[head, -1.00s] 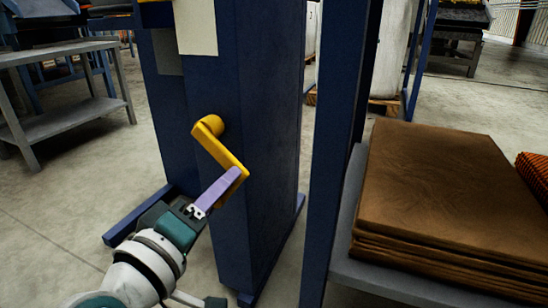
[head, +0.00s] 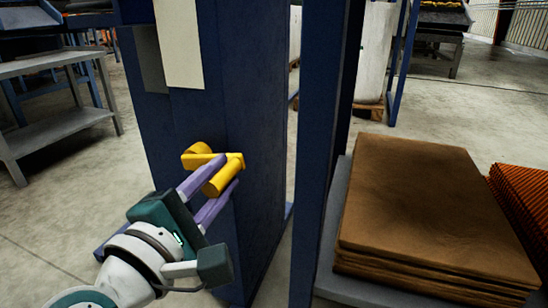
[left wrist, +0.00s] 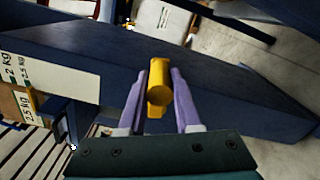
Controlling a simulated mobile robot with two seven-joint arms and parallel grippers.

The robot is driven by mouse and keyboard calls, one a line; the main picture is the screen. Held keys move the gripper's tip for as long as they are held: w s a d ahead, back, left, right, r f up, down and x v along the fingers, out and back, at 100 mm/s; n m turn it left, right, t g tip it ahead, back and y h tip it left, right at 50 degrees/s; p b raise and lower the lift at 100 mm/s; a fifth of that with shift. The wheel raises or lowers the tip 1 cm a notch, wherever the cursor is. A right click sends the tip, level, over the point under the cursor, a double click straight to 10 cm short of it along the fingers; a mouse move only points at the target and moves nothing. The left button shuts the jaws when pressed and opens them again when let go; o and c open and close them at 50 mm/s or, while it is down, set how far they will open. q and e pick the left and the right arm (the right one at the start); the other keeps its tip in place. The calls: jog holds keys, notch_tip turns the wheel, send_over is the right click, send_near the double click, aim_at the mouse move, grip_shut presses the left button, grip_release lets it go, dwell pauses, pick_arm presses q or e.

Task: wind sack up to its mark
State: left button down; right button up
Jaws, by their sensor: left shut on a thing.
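A yellow crank (head: 197,151) is mounted on the side of a dark blue column (head: 230,70). Its arm points right, and its round handle (head: 217,180) sticks out toward me. My left gripper (head: 228,172) is shut on this handle, with one purple finger on each side. The left wrist view shows the handle (left wrist: 159,88) end-on between the two fingers. A white sack-like bag (head: 375,50) stands on a pallet behind the frame; I cannot tell whether it is the task's sack. No mark for a sack can be made out. My right gripper is not in view.
A stack of brown folded sacks (head: 430,205) lies on a grey table at the right, beside an orange pile (head: 520,195). A blue post (head: 318,150) stands between table and column. A grey bench (head: 55,120) stands at the left. Open floor lies between bench and column.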

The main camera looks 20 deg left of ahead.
pick_arm(q)
jog(key=shift+a+r+n, duration=0.1)
jog(key=shift+r+n, duration=0.55)
jog(key=shift+n, duration=0.05)
jog(key=shift+a+r+p, duration=0.1)
jog(key=shift+r+p, duration=0.25)
jog(key=shift+p, duration=0.1)
jog(key=c, duration=0.6)
grip_release()
jog(key=shift+a, duration=0.15)
jog(key=shift+f, duration=0.1)
jog(key=shift+s, duration=0.2)
jog(key=s+p, duration=0.2)
jog(key=s, duration=0.7)
jog(key=shift+s+a, duration=0.25)
jog(key=shift+a, duration=0.1)
